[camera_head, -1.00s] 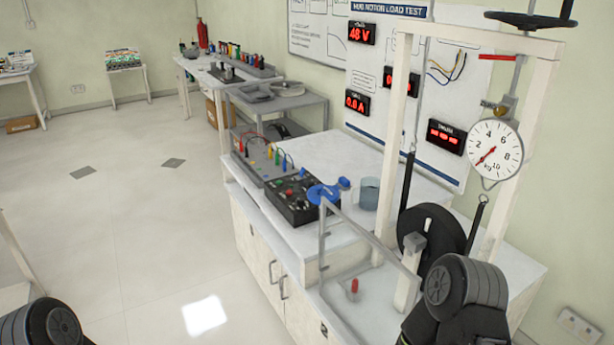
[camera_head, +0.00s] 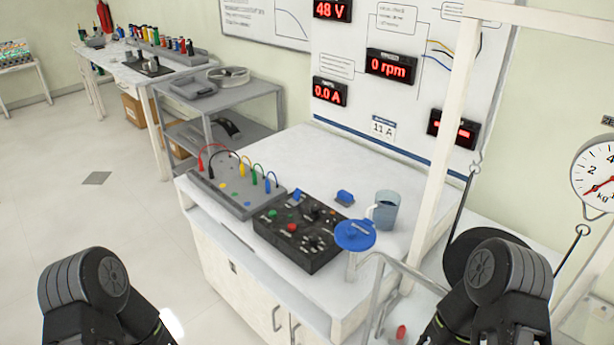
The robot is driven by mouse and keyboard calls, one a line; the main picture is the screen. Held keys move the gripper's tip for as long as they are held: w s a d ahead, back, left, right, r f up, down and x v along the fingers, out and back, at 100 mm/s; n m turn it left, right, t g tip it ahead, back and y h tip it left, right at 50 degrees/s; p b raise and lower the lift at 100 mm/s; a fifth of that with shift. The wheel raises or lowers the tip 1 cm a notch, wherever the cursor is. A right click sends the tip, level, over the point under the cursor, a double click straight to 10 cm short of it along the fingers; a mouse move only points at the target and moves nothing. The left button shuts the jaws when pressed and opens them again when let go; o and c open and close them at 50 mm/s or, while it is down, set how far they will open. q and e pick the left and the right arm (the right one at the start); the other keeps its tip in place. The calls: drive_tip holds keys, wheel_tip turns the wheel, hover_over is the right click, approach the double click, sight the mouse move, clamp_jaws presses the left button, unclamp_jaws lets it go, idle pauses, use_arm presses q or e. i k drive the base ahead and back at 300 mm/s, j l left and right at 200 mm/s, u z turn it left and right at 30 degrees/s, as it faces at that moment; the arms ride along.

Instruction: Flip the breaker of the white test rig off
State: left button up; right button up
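The white test rig shows as a white bench (camera_head: 345,150) with a white upright frame (camera_head: 452,130) at the right. A black control box (camera_head: 300,232) with knobs, a green button and a red button sits on the bench. A grey terminal box (camera_head: 232,185) with colored leads is beside it. A small red-tipped handle (camera_head: 401,332) shows low at the front right. I cannot tell which part is the breaker. My two arms rise from the bottom corners, away from the bench controls; both grippers are outside the picture.
Wall displays read 48 V (camera_head: 333,10), 0 rpm and 0.0 A. Open floor (camera_head: 90,225) lies left.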

sight(298, 192)
drive_tip(key=j+z, duration=0.1)
drive_tip(key=z, duration=0.3)
drive_tip(key=i+j+z, duration=0.1)
drive_tip(key=z, duration=0.25)
drive_tip(key=j+z, duration=0.15)
drive_tip(key=z, duration=0.25)
drive_tip(key=j+z, duration=0.3)
drive_tip(key=j, duration=0.25)
drive_tip(key=k+j+z, duration=0.1)
drive_tip(key=j+z, duration=0.2)
drive_tip(key=j, duration=0.2)
drive_tip(key=k+j+z, duration=0.15)
drive_tip(key=j+z, duration=0.2)
drive_tip(key=j, duration=0.2)
drive_tip(key=k+j, duration=0.1)
drive_tip(key=j, duration=0.2)
drive_tip(key=k+j, duration=0.1)
drive_tip(key=j, duration=0.2)
drive_tip(key=k+j, duration=0.1)
drive_tip(key=j, duration=0.25)
